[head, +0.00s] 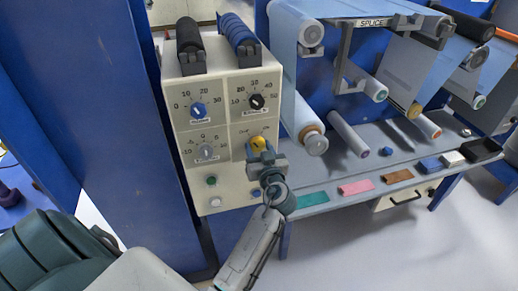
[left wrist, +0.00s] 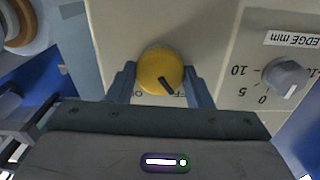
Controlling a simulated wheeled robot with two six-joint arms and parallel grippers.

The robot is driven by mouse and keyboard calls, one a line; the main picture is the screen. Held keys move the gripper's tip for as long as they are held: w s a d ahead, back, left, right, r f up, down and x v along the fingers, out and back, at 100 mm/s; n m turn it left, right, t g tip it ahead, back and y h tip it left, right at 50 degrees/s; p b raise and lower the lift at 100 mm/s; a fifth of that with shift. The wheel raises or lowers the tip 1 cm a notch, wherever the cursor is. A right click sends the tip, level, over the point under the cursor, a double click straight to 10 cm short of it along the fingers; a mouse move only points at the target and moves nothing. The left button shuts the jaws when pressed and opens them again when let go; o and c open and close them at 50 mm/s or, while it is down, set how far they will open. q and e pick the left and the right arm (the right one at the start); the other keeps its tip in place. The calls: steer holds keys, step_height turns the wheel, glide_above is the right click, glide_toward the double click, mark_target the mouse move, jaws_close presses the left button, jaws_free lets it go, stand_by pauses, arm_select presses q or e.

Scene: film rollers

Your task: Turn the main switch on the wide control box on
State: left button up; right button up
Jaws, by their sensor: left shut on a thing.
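The wide control box (head: 219,110) is a cream panel on the left of the film machine in the head view. Its main switch is a yellow round knob (head: 258,144) at the lower right of the panel. In the left wrist view the yellow knob (left wrist: 160,71) has a dark pointer line, with partly hidden lettering below it. My left gripper (head: 262,157) is shut on the knob, one finger on each side of it; it also shows in the left wrist view (left wrist: 160,85). My right gripper is not in view.
A blue dial (head: 198,110), a black dial (head: 256,101) and a grey dial (head: 207,152) are near the knob. A green button (head: 211,181) sits lower left. A grey shelf (head: 330,185) with coloured pieces and film rollers (head: 312,141) lies to the right.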

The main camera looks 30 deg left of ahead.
arm_select(q)
steer(key=shift+m, duration=0.3)
steer(key=m, duration=0.2)
steer(key=shift+m, duration=1.2)
steer(key=shift+r+m, duration=0.1)
steer(key=shift+m, duration=0.9)
steer(key=shift+m+p, duration=0.35)
steer(key=shift+m, duration=0.55)
steer(key=shift+m+p, duration=0.45)
steer(key=shift+m, duration=0.75)
steer(key=shift+m+p, duration=0.45)
steer(key=shift+m, duration=0.85)
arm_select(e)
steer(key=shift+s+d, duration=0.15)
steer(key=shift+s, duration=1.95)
